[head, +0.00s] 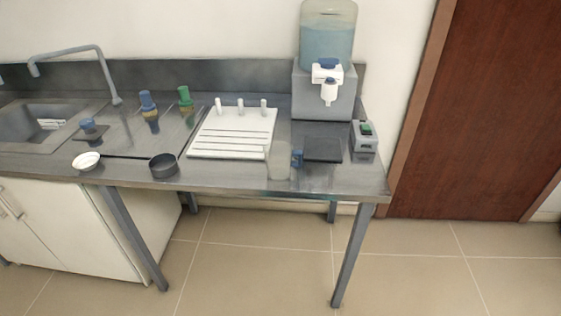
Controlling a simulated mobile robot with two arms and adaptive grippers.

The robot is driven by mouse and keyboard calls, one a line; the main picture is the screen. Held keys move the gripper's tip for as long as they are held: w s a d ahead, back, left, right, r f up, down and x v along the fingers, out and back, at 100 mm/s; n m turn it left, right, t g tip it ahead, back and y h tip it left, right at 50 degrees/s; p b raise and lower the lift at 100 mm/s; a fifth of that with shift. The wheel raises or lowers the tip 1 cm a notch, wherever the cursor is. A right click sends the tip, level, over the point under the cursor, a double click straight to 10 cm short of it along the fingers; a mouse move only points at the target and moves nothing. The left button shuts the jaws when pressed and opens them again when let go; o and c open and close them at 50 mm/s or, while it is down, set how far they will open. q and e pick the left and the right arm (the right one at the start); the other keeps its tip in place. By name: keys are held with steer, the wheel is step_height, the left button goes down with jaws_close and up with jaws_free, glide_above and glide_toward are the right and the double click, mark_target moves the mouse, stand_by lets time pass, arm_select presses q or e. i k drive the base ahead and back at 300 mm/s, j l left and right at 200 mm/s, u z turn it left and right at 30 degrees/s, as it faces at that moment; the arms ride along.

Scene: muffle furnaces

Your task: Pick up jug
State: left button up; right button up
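A clear, see-through vessel that looks like the jug (278,163) stands upright near the front edge of the steel counter (225,178), in front of the water dispenser. A small blue part (297,158) shows at its right side; I cannot tell whether it is the jug's handle or a separate thing. The jug's outline is faint against the steel. Neither of my grippers is in the head view.
A water dispenser (324,91), a dark flat plate (323,149) and a small grey device (365,137) are around the jug. A white rack (232,148), dark dish (163,165) and white bowl (87,161) lie left. Floor (260,260) in front is clear.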

mark_target(278, 153)
steer(key=i+l+u, duration=0.1)
steer(key=u, duration=0.65)
steer(key=i+l+u, duration=0.1)
steer(key=l+u, duration=0.35)
steer(key=l, duration=0.5)
steer(key=l+u, duration=0.5)
steer(key=l, duration=0.4)
steer(key=k, duration=0.05)
